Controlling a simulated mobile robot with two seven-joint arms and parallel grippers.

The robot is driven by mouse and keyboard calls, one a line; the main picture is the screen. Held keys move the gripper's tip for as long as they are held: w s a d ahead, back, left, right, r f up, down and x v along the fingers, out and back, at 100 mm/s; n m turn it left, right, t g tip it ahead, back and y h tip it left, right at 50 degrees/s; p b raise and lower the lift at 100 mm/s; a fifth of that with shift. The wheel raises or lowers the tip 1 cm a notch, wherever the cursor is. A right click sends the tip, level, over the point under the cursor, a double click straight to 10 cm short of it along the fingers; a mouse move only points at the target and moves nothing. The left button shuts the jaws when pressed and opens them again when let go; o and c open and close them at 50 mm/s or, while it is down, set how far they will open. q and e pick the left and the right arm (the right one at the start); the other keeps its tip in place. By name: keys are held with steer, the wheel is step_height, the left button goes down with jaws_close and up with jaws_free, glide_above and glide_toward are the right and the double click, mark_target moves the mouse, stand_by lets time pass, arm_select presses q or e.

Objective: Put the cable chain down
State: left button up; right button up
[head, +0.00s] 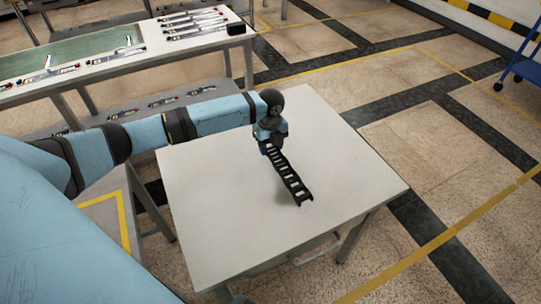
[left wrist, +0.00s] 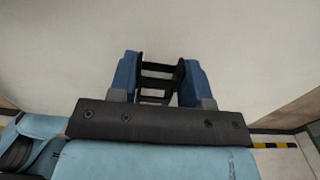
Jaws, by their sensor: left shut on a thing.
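The cable chain (head: 288,177) is a black, ladder-like strip in the head view. It extends from my left gripper (head: 270,143) toward the front right, over the small white table (head: 220,215). In the left wrist view, the blue fingers of my left gripper (left wrist: 160,82) are shut on the chain (left wrist: 160,70), one finger on each side. The table's pale top fills the background there. A shadow lies close by the chain's free end; I cannot tell whether the chain touches the table. My right gripper is not in view.
The white table is otherwise bare around the chain. Behind it stands a long workbench (head: 150,52) with several small tools and a green mat (head: 70,50). A blue cart (head: 527,68) is at the far right. Tiled floor is open to the right.

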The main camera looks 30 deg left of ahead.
arm_select(q)
steer(key=shift+f, duration=2.1)
steer(key=o, duration=1.1)
steer(key=shift+f, duration=0.1)
step_height(320, 180, up, 12)
steer(key=shift+r+p, duration=0.15)
steer(key=shift+p, duration=0.4)
